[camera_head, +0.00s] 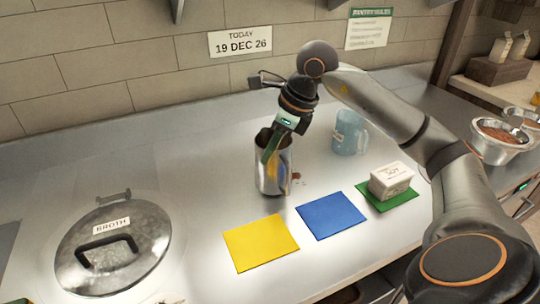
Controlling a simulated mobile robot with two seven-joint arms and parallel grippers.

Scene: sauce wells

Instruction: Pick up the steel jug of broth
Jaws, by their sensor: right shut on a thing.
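A steel jug (270,177) stands on the counter behind the yellow and blue mats. My right gripper (271,148) comes down from above at the jug's rim and is shut on it. The fingers partly cover the jug's upper part, so its contents are hidden. No clear gap shows between the jug's base and the counter. A lidded pot marked BROTH (112,248) is at the front left. My left gripper is not in view.
A yellow mat (260,242), a blue mat (330,215) and a green mat (408,199) lie in front. A tub marked SOY (391,180) sits on the green mat. A pale blue mug (348,133) stands right of the jug. Metal bowls (499,143) are at the far right.

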